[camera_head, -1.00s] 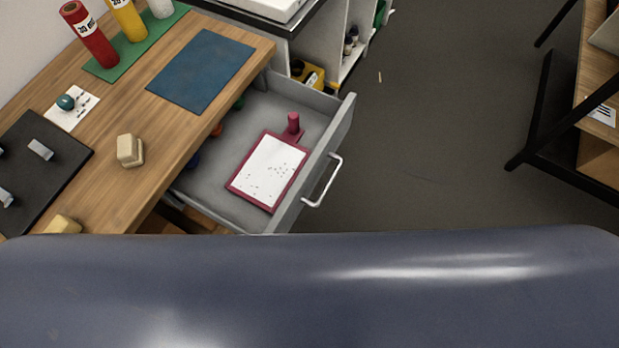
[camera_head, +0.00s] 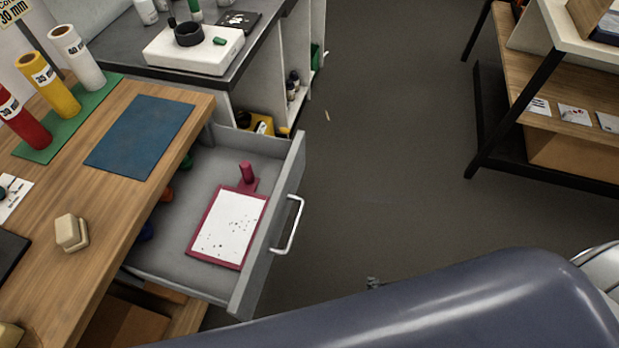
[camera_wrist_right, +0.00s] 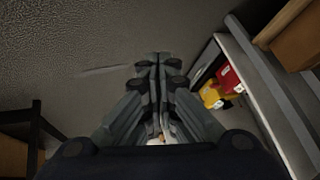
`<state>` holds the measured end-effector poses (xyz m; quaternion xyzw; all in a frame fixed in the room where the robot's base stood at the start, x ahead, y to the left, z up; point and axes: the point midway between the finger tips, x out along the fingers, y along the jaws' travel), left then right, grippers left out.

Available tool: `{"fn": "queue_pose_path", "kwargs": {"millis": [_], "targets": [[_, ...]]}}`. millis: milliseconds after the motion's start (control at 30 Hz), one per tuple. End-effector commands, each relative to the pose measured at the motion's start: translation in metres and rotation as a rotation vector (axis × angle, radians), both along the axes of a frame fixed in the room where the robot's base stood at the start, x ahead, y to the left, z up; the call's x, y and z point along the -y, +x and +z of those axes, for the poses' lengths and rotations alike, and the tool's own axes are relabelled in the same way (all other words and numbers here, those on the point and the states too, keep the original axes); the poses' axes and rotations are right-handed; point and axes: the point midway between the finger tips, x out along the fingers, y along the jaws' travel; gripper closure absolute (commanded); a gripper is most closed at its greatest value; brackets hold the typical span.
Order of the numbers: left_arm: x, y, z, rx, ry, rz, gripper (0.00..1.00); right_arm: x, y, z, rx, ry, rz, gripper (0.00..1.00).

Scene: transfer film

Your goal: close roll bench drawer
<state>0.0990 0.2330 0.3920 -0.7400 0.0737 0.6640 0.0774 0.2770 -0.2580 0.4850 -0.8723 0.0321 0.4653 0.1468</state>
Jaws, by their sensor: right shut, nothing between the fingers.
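The roll bench drawer (camera_head: 264,230) is grey and stands pulled out from the wooden bench (camera_head: 85,225). Its pale bar handle (camera_head: 291,226) faces the open floor. Inside lies a dark red board with a white speckled sheet (camera_head: 230,226). In the head view, only a small tip of my right gripper (camera_head: 375,283) shows past my blue-grey arm, right of the drawer and apart from the handle. In the right wrist view its fingers (camera_wrist_right: 158,62) are shut and empty. My left gripper is not in view.
A blue mat (camera_head: 140,137), a cream block (camera_head: 71,232) and red, yellow and white rolls (camera_head: 58,85) are on the bench. A dark counter (camera_head: 255,45) stands behind. A black-framed shelf (camera_head: 555,90) is at the right.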

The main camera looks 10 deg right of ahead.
Motion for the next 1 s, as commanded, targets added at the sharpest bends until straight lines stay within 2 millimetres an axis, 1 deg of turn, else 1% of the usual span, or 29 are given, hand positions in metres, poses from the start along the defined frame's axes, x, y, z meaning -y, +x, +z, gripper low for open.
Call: {"fn": "queue_pose_path", "kwargs": {"millis": [33,67,100,167,200,267,300,367,400,433,500,600,700,800,900,1000], "targets": [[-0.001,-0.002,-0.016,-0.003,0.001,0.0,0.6,0.001,0.026,0.009,0.076,0.058,-0.05,1.0],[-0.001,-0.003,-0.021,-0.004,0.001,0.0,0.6,0.0,0.04,0.02,0.12,0.1,-0.083,1.0],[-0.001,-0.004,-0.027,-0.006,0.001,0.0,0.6,-0.001,0.059,0.035,0.177,0.158,-0.125,1.0],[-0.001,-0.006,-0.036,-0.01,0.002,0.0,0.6,-0.004,0.083,0.061,0.258,0.253,-0.183,1.0],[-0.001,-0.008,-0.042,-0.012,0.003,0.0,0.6,-0.007,0.099,0.079,0.31,0.321,-0.218,1.0],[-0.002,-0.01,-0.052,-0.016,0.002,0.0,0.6,-0.013,0.118,0.108,0.38,0.43,-0.265,1.0],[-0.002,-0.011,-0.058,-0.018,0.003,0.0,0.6,-0.017,0.129,0.127,0.423,0.506,-0.292,1.0],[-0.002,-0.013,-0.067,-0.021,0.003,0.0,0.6,-0.023,0.143,0.158,0.48,0.625,-0.331,1.0],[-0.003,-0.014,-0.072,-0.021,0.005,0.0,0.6,-0.028,0.149,0.178,0.513,0.707,-0.355,1.0],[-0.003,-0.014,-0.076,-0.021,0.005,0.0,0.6,-0.031,0.153,0.192,0.532,0.766,-0.369,1.0],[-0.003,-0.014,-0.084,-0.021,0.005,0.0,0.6,-0.038,0.16,0.224,0.57,0.897,-0.399,1.0],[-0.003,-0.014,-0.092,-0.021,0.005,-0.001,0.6,-0.046,0.164,0.26,0.597,1.053,-0.43,1.0],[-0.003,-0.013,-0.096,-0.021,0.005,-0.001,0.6,-0.051,0.164,0.284,0.609,1.155,-0.448,1.0],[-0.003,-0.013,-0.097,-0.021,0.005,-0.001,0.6,-0.053,0.165,0.296,0.612,1.204,-0.457,1.0],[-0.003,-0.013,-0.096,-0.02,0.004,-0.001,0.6,-0.054,0.17,0.3,0.614,1.217,-0.459,1.0],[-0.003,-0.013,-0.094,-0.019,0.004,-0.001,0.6,-0.056,0.179,0.3,0.617,1.215,-0.459,1.0]]}}
